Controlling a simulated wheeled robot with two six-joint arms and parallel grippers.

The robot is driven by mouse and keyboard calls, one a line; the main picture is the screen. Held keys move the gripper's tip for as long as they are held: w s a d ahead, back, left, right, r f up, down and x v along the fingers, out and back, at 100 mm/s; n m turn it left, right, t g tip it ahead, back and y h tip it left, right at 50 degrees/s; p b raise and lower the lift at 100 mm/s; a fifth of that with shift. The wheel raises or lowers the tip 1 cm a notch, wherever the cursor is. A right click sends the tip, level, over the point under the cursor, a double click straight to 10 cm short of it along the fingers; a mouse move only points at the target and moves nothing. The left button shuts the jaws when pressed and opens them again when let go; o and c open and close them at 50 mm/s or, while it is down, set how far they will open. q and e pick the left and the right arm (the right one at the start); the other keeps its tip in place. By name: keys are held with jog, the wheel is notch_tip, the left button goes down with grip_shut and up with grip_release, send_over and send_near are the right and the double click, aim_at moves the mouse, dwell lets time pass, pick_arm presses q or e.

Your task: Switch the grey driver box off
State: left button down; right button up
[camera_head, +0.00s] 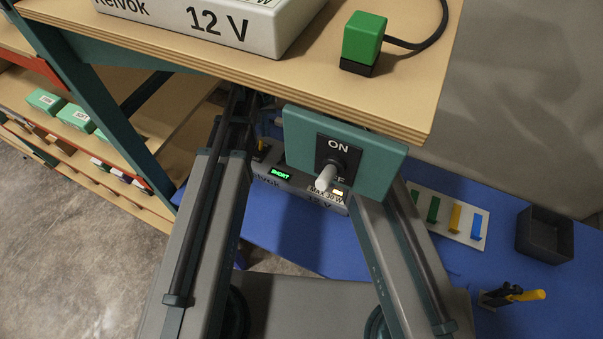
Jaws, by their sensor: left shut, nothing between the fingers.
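A grey driver box (294,190) sits on the blue surface, partly hidden behind a teal switch plate and my arms. Its small green display (280,174) reads "SHORT". The teal plate (378,168) hangs at the front edge of the wooden shelf. It carries a black panel marked "ON" and a switch with a white-tipped lever (326,178) that points down. My left gripper (242,104) is dark, shut and empty, left of the plate and partly hidden by the shelf edge. My right arm passes behind the plate; its gripper does not show.
A pale box (232,28) marked "12 V" stands on the wooden shelf (318,72), with a green block on a cable (364,40). At right are a white strip with coloured pieces (452,217), a dark bin (543,237) and a yellow-handled tool (520,296). Blue surface is free between them.

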pick_arm(q)
jog(key=shift+f+b, duration=0.35)
jog(key=shift+f, duration=0.05)
pick_arm(e)
jog(key=shift+f, duration=0.45)
pick_arm(q)
jog(key=shift+s+a, duration=0.1)
jog(key=shift+s, duration=0.15)
jog(key=shift+s+a, duration=0.2)
jog(key=shift+s, duration=0.3)
jog(key=shift+s+a, duration=0.15)
jog(key=shift+s, duration=0.35)
jog(key=shift+w+r, duration=0.1)
jog(key=shift+r, duration=0.05)
pick_arm(e)
jog(key=shift+r, duration=0.2)
pick_arm(q)
notch_tip(320, 180, up, 7)
jog(key=p, duration=0.7)
jog(key=shift+w+d, duration=0.15)
jog(key=shift+w, duration=0.2)
pick_arm(e)
notch_tip(320, 180, up, 7)
jog(key=shift+f, duration=0.15)
